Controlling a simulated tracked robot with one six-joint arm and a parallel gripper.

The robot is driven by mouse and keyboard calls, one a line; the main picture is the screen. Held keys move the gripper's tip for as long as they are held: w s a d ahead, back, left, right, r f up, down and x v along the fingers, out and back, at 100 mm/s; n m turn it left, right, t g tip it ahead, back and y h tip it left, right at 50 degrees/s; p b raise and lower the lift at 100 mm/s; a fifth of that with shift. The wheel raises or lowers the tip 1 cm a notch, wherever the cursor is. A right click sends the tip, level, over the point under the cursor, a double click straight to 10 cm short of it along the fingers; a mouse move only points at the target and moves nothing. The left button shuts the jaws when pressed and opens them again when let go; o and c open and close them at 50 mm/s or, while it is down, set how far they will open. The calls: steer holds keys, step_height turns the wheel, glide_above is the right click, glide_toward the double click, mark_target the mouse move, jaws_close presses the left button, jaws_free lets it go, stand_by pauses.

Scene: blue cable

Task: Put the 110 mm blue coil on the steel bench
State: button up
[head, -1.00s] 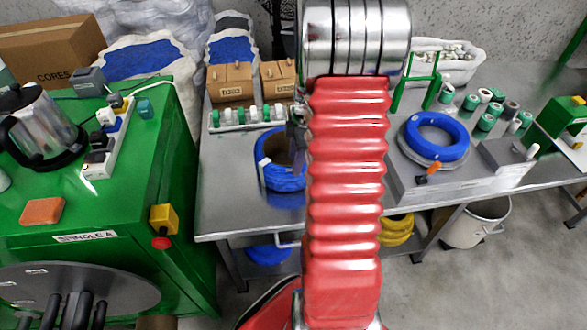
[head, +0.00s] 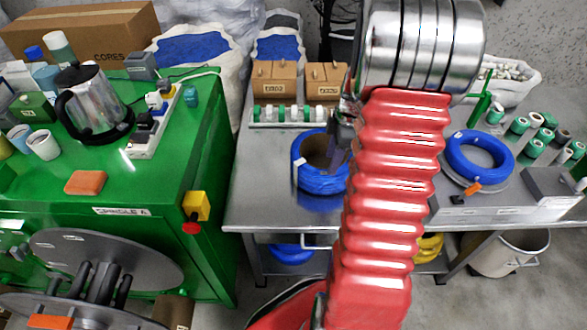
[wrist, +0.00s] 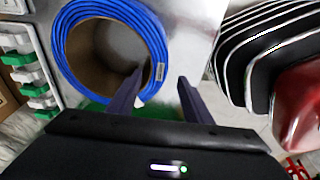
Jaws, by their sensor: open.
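A blue coil (head: 318,182) with a brown inner core sits on the steel bench (head: 265,205), beside my gripper (head: 334,163). My gripper (wrist: 160,78) is open. Its left finger overlaps the coil's opening and its right finger shows outside the rim; I cannot tell how deep they reach. A second blue coil (head: 480,152) lies flat on a grey box on the bench at right. I cannot read which coil is 110 mm.
A green cabinet (head: 150,190) with a coffee pot (head: 92,105) and a power strip stands left. Small cartons (head: 275,80) and a rack of green and white spools (head: 285,115) are behind the coil. Green spools (head: 540,135) stand at right. Yellow and blue coils lie below the bench.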

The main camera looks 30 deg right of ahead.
steer(key=s+a+r+m+t+h, duration=0.15)
steer(key=a+r+m, duration=0.25)
steer(key=a+r, duration=0.65)
steer(key=s+a+r+m+t, duration=0.1)
steer(key=s+a+r+m, duration=0.2)
steer(key=a+r, duration=0.75)
steer(key=s+a+m+t, duration=0.2)
steer(key=s+a+m, duration=0.2)
steer(key=s+a, duration=0.3)
steer(key=shift+s+a+f, duration=0.15)
steer(key=shift+a, duration=0.95)
steer(key=shift+c, duration=0.7)
steer(key=shift+c, duration=1.2)
